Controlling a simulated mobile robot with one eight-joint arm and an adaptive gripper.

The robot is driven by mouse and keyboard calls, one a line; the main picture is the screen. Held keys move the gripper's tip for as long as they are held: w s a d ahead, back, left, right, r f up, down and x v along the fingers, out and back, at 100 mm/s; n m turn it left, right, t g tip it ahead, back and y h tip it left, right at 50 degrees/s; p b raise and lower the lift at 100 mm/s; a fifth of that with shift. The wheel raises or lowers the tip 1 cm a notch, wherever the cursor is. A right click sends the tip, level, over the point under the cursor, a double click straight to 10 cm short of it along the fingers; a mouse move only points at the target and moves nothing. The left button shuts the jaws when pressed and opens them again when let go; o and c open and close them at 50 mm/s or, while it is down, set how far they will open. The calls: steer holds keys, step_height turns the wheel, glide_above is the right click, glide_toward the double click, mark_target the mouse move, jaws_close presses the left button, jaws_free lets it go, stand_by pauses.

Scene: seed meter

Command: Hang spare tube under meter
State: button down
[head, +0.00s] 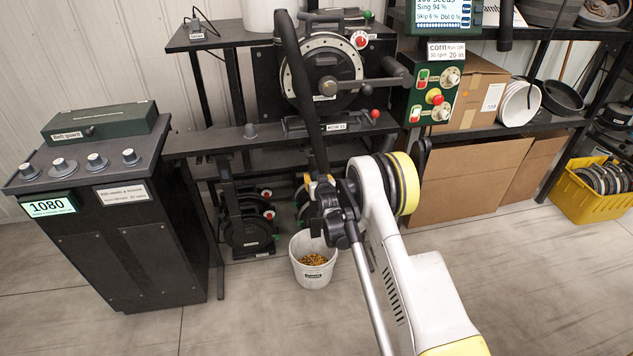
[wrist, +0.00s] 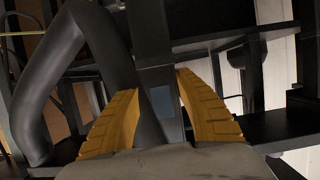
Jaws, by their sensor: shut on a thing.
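The spare tube (head: 303,85) is a long, dark, slightly curved tube. In the head view it rises from my gripper (head: 320,181) and passes in front of the meter (head: 318,75), a round pale-rimmed disc unit on the bench. My gripper is shut on the tube's lower part in that view. In the wrist view the yellow fingers (wrist: 158,90) close around a dark piece with a blue-grey patch (wrist: 166,101). A thick, bent dark tube (wrist: 40,95) shows left of the fingers there; I cannot tell how it joins the held piece. The meter's underside is partly hidden.
A white bucket (head: 314,272) of seeds stands on the floor below the bench (head: 270,136). A green control box (head: 435,95) is right of the meter. A dark console (head: 125,235) stands left, cardboard boxes (head: 465,185) right. The front floor is clear.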

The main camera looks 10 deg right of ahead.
mark_target(316, 170)
steer(key=w, duration=0.8)
steer(key=shift+w, duration=0.5)
stand_by(0.5)
steer(key=c, duration=0.9)
jaws_free()
steer(key=v, duration=1.2)
steer(key=shift+r, duration=0.1)
